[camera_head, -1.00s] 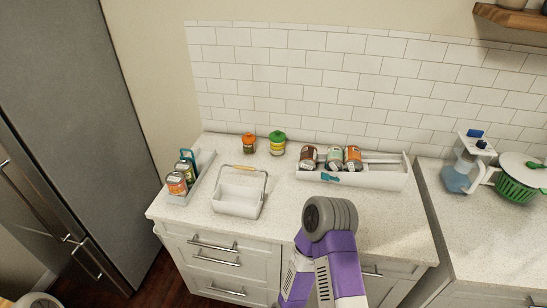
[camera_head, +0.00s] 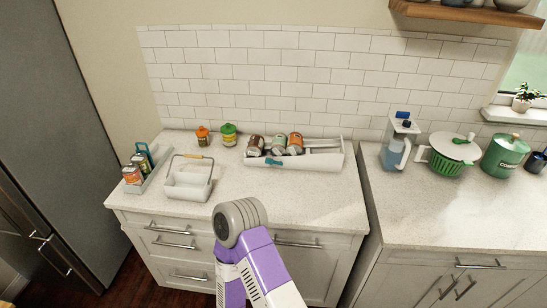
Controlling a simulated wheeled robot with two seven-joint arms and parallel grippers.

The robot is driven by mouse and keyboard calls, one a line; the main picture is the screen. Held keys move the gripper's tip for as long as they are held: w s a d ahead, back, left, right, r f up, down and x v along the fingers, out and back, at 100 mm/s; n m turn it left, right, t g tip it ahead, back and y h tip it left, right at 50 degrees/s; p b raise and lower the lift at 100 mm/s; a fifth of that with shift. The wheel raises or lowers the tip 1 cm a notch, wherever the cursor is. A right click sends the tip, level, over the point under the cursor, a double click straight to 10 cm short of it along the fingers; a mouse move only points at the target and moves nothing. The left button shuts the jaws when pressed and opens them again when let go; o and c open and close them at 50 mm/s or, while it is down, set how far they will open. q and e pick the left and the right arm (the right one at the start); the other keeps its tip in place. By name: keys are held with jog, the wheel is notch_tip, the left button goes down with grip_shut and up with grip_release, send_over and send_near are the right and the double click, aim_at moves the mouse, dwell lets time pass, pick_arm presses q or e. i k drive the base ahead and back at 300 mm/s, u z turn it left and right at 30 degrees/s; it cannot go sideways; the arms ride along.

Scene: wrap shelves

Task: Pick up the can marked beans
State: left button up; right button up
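Several cans stand or lie on the left counter, and their labels are too small to read, so I cannot tell which is marked beans. A can with an orange and pale label (camera_head: 132,175) and a darker can (camera_head: 141,162) stand in a narrow tray (camera_head: 158,172) at the left. A brown can (camera_head: 255,146), a pale green can (camera_head: 279,146) and an orange can (camera_head: 295,143) sit tilted in a long white rack (camera_head: 318,160) near the back wall. One of my purple arms shows at the bottom centre, but neither gripper is in view.
An empty-looking white basket (camera_head: 188,186) with a raised handle stands beside the tray. Jars with orange (camera_head: 202,136) and green (camera_head: 229,135) lids stand at the back. A pitcher (camera_head: 396,148), green colander (camera_head: 448,160) and green canister (camera_head: 504,157) stand on the right counter. The left counter's front is clear.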

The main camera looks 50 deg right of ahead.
aim_at(255, 145)
jog(key=u, duration=0.35)
jog(key=k, duration=0.15)
jog(key=z, duration=1.2)
